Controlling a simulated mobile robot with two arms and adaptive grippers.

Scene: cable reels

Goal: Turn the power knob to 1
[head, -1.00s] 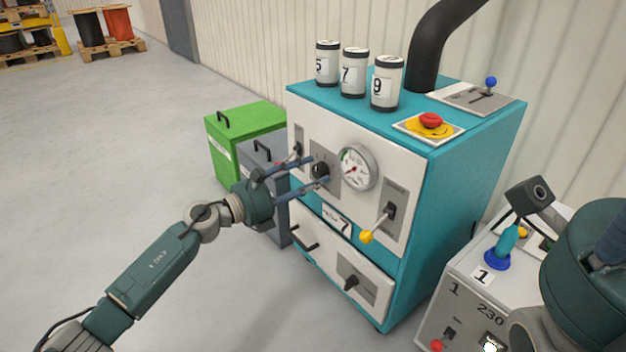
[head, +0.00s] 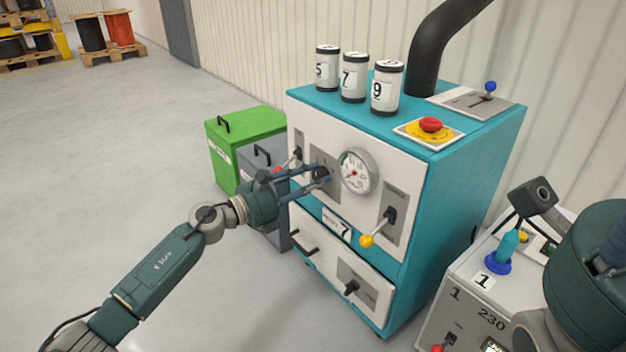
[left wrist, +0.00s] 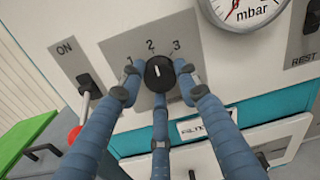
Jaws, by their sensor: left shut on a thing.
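The power knob (left wrist: 159,74) is a round black dial on a grey plate (left wrist: 112,47) marked 1, 2 and 3. Its white pointer line points up, roughly toward the 2. In the head view the knob (head: 320,173) is partly covered by my fingers. My left gripper (left wrist: 157,84) has its blue fingers on both sides of the knob, with a third finger below, and is shut on it. It also shows in the head view (head: 317,172), coming from the left. My right arm is at the right edge; its gripper is out of view.
A pressure gauge (head: 356,171) sits right of the knob, and a yellow-tipped lever (head: 367,240) lower right. An ON lever with a red tip (left wrist: 73,134) is close left of my fingers. Green (head: 235,140) and grey bins stand left of the teal cabinet (head: 478,180).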

